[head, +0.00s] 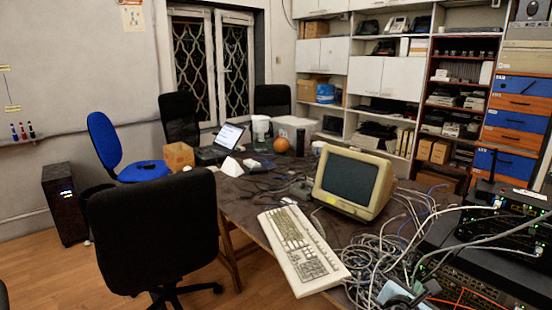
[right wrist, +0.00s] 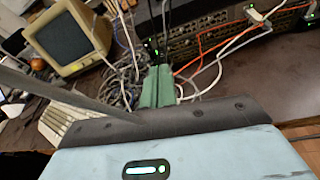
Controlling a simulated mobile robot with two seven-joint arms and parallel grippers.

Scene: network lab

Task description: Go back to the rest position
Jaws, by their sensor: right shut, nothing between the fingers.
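My right gripper (right wrist: 157,86) shows in the right wrist view with its two green fingers together and nothing between them. It is in front of the cables and the network equipment. In the head view a small pale teal part of the right gripper (head: 402,294) shows at the bottom edge, over the cable tangle at the near right of the table. My left gripper is in neither view.
A beige monitor (head: 352,182) and keyboard (head: 301,248) stand on the table (head: 238,204). Loose cables (head: 372,261) spread beside network equipment (head: 470,272) at right. A black chair (head: 152,228) stands at left. Open floor (head: 52,270) shows at lower left.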

